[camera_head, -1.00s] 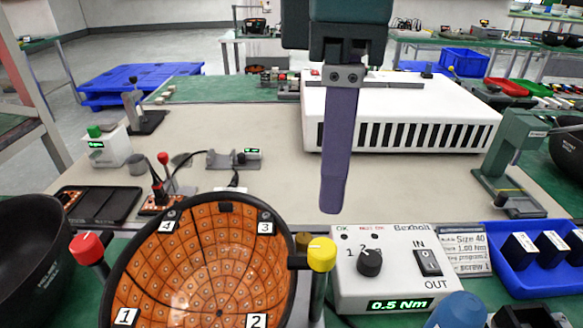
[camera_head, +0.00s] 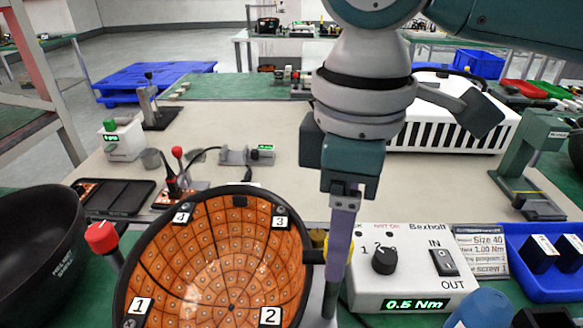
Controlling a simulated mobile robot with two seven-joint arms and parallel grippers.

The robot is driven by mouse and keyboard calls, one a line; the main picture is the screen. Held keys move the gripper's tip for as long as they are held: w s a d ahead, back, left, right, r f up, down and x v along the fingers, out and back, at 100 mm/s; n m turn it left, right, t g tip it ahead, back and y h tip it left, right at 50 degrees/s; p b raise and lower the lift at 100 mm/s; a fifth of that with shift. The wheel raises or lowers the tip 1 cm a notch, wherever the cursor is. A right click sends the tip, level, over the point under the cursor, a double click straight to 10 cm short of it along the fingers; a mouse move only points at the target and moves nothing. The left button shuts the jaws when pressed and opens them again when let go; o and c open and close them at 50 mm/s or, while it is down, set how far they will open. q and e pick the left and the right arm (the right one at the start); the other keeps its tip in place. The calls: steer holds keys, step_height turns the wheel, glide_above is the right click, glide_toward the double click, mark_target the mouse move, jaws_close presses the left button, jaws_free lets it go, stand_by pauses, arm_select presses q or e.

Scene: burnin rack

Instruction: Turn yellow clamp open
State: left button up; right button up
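The yellow clamp knob (camera_head: 317,239) is at the right rim of a black round bowl fixture (camera_head: 128,262) with an orange gridded board (camera_head: 215,262) inside. My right gripper (camera_head: 337,258) points down at this knob, and its purple finger covers the knob's right part. The finger shows edge-on, so I cannot see its opening or whether it touches the knob. The red clamp knob (camera_head: 102,237) is at the bowl's left side. My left gripper is not in view.
A white controller box (camera_head: 400,275) reading 0.5 Nm stands close to the right of the clamp. A blue bin (camera_head: 545,285) is at the far right and a black bowl (camera_head: 38,255) at the left.

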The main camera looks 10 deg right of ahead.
jaws_close()
stand_by(0.4)
steer(key=shift+r+m+p, duration=0.2)
steer(key=shift+m+p, duration=0.2)
steer(key=shift+p, duration=0.45)
steer(key=m+p, duration=0.7)
steer(key=p, duration=0.3)
steer(key=shift+s, duration=0.1)
steer(key=m+p, duration=0.3)
steer(key=m, duration=0.1)
steer(key=shift+m, duration=0.4)
steer(key=m+p, duration=0.2)
steer(key=m, duration=0.1)
steer(key=shift+f+m, duration=0.1)
steer(key=shift+m, duration=0.3)
steer(key=shift+m+p, duration=0.3)
steer(key=shift+m, duration=0.3)
steer(key=shift+f, duration=0.1)
